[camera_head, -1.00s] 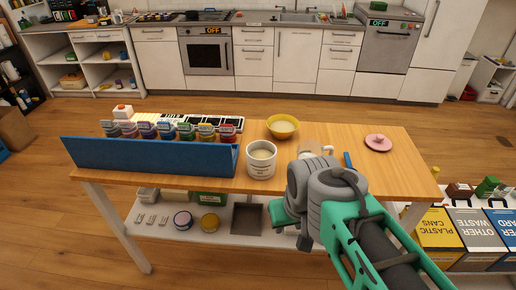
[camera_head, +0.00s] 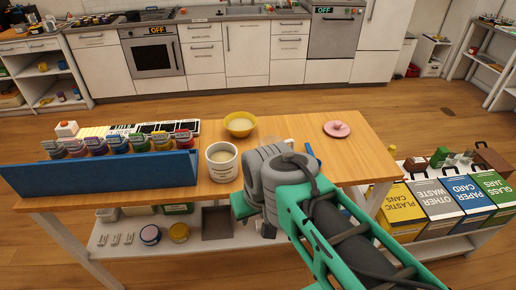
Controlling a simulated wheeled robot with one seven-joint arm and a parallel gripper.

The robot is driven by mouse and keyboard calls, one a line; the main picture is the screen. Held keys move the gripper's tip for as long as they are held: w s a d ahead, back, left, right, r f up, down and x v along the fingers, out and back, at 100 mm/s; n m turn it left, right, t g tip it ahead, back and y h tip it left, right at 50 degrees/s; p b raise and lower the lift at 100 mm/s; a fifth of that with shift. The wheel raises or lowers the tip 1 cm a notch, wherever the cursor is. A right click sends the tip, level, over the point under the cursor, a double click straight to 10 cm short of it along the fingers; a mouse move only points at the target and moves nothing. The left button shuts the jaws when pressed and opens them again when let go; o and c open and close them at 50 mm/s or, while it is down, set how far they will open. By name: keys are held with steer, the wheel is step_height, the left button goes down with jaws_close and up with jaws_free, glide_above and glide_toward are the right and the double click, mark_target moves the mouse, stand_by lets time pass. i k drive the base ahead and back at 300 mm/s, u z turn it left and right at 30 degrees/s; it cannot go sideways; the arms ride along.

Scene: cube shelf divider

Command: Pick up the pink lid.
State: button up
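The pink lid (camera_head: 337,129) is a round disc with a small knob on top. It lies flat near the back right of the wooden table (camera_head: 360,160), with bare wood around it. My arm reaches in from the lower right of the head view, and its wrist is over the table's front edge, to the left of and nearer than the lid. My gripper's fingers are hidden behind the wrist, so their opening does not show. The arm is apart from the lid.
A white mug (camera_head: 222,161) and a yellow bowl (camera_head: 240,124) stand left of my arm. A blue divider (camera_head: 100,172) with several colored jars fills the table's left. A blue stick-like object (camera_head: 312,154) lies close behind my wrist. Labelled bins (camera_head: 430,205) stand at right.

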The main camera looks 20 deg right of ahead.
mark_target(335, 128)
steer(key=u, duration=2.4)
steer(key=k, duration=1.45)
steer(key=z, duration=0.85)
steer(key=i, duration=0.5)
steer(key=u, duration=0.05)
